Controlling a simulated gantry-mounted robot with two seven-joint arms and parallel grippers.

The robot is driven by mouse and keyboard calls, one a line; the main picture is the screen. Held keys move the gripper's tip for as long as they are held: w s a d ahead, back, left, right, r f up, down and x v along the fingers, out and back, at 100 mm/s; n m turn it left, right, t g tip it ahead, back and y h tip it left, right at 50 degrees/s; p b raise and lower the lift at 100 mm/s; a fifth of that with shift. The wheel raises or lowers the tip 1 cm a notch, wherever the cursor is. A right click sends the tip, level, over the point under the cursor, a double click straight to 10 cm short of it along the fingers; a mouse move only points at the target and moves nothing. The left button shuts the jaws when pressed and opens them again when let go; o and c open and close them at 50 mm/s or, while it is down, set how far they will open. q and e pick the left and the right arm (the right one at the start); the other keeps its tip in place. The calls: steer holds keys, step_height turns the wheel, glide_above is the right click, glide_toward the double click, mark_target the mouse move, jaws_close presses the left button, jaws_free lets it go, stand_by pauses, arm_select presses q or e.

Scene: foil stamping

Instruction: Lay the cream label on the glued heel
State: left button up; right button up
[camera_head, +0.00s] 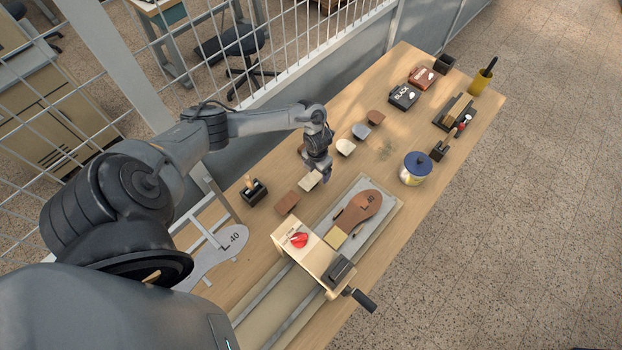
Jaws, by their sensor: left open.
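A cream label (309,181) lies on the table, partly beside and below my left gripper (325,176). Another pale label (345,147) lies farther back. My left gripper is open, pointing down close to the nearer cream label; I cannot tell if it touches. My right gripper is not in view.
Brown (287,203) and grey (361,131) labels lie in the same row. Boxes (404,97) and a yellow cup (479,82) stand at the far end. A wire fence runs behind the table.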

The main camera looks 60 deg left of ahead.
arm_select(q)
steer(key=shift+f+b, duration=0.25)
steer(key=shift+b, duration=0.1)
stand_by(0.3)
steer(key=c, duration=1.1)
